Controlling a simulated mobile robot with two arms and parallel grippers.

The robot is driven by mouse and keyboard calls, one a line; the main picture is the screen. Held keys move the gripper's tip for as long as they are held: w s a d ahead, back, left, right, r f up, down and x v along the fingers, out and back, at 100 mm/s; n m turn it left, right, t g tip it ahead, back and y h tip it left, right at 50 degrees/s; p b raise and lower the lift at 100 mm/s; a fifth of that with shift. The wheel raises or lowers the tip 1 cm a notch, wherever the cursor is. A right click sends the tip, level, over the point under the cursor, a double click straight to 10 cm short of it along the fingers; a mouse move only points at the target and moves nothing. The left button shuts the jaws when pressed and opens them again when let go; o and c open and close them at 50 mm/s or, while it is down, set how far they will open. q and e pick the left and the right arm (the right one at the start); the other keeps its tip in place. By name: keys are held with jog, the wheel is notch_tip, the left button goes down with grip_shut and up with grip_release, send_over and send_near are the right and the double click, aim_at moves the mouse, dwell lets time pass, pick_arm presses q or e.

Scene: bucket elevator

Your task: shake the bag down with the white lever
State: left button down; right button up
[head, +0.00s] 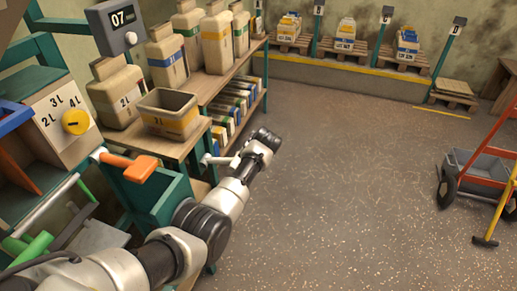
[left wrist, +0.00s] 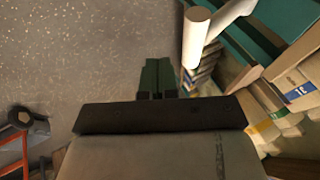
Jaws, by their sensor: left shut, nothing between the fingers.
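The white lever (head: 217,160) sticks out to the right from the side of the teal frame, just left of my left gripper. In the left wrist view its round white end (left wrist: 195,38) shows close up, to the right of the fingertips. My left gripper (head: 268,137) reaches in front of the stand and is shut; its dark green fingers (left wrist: 158,77) are together and empty, apart from the lever in the picture. An open-topped beige container with a yellow band (head: 168,113) stands on the wooden shelf; I cannot tell whether it is the bag. My right gripper is not in view.
An orange handle (head: 140,168) and a yellow knob (head: 75,122) are on the left of the stand, below a display reading 07 (head: 120,25). A cart (head: 478,168) stands right. The floor between is clear.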

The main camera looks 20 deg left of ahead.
pick_arm(q)
jog(key=v, duration=0.5)
jog(key=shift+p, duration=0.35)
